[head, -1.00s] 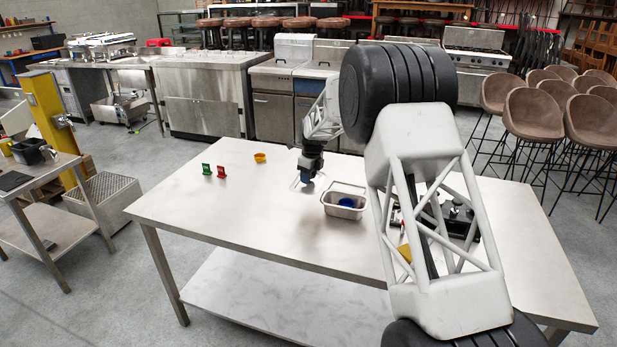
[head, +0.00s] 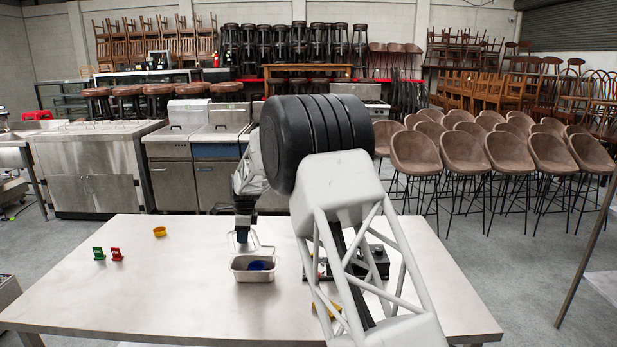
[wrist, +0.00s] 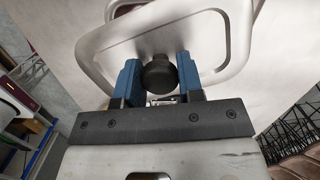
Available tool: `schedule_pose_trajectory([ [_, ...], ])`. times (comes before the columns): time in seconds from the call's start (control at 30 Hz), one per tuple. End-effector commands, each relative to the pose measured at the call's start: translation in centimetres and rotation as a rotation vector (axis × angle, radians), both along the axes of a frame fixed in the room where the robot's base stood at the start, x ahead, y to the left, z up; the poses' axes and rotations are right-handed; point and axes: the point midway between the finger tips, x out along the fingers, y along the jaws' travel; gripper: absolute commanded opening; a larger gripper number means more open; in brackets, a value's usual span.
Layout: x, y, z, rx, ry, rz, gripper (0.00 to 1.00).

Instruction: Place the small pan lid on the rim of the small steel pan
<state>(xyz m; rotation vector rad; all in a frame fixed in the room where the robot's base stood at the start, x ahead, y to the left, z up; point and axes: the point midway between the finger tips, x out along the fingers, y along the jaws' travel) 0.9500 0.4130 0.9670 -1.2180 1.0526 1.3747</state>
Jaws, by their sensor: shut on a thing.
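The small pan lid is a steel, rounded rectangular lid (wrist: 205,38) with a round black knob (wrist: 158,76). My gripper (wrist: 159,78) is shut on the knob, with a blue finger on each side. In the head view my gripper (head: 242,237) holds the lid just behind and slightly left of the small steel pan (head: 252,276). The pan is rectangular and open, stands upright on the table, and has a blue thing (head: 260,266) inside. The lid appears above table height, apart from the pan, though its exact height is hard to tell.
On the steel table (head: 150,290), a green item (head: 99,254), a red item (head: 117,254) and a small yellow bowl (head: 160,231) stand at left. A black appliance (head: 375,262) stands right of the pan, partly behind my arm. The table's left front is clear.

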Motion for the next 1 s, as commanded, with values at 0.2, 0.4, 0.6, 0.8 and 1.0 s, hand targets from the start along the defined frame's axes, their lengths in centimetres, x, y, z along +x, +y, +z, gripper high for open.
schedule_pose_trajectory([
  [0.2, 0.3, -6.1, 1.8, 0.000, -0.001, 0.182, 0.04],
  [0.4, 0.1, -11.4, 3.4, -0.001, -0.001, 0.358, 0.04],
  [0.6, -0.4, -16.8, 4.9, -0.002, 0.000, 0.535, 0.04],
  [0.8, -1.3, -22.1, 6.4, -0.001, 0.000, 0.715, 0.04],
  [1.0, -2.5, -27.4, 7.9, -0.001, 0.000, 0.897, 0.04],
])
